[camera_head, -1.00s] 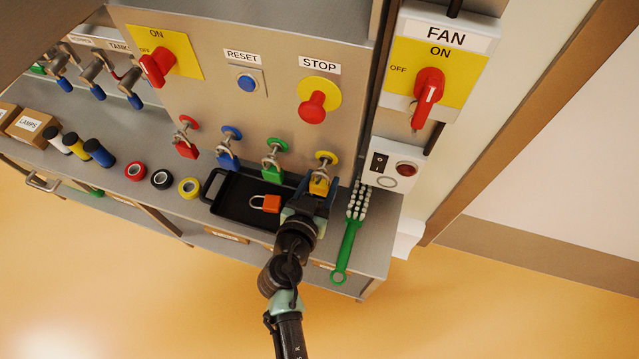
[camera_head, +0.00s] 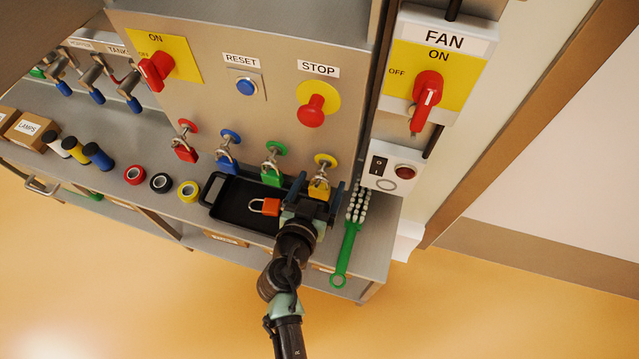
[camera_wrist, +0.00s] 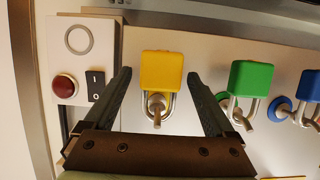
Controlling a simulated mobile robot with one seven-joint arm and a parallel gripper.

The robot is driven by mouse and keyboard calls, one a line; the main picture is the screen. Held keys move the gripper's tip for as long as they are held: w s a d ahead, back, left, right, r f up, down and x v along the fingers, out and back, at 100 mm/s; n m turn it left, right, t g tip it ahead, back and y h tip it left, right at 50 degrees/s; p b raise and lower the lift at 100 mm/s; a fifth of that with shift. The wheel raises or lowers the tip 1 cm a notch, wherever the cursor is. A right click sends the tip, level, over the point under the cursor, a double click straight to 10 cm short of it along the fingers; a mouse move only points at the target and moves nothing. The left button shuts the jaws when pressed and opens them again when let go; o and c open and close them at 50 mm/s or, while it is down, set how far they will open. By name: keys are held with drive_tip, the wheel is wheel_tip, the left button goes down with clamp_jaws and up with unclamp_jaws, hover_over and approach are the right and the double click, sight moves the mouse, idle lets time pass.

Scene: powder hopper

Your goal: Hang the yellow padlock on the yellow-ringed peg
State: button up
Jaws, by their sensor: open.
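The yellow padlock (camera_head: 319,188) hangs by its shackle on the yellow-ringed peg (camera_head: 326,160) at the right end of the peg row. In the wrist view the yellow padlock (camera_wrist: 161,70) shows upside down with its shackle around the metal peg (camera_wrist: 157,108). My gripper (camera_head: 317,190) is open in front of that peg. In the wrist view its two fingers (camera_wrist: 158,95) stand apart on either side of the padlock, with a gap visible on both sides. The peg's yellow ring is hidden in the wrist view.
Red (camera_head: 184,151), blue (camera_head: 227,160) and green (camera_head: 271,174) padlocks hang on pegs to the left. A black tray (camera_head: 235,214) with an orange padlock (camera_head: 265,206) lies below. A green brush (camera_head: 347,245) lies close on the right, below the switch box (camera_head: 392,172).

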drive_tip(key=v, duration=1.3)
drive_tip(key=shift+r, duration=0.1)
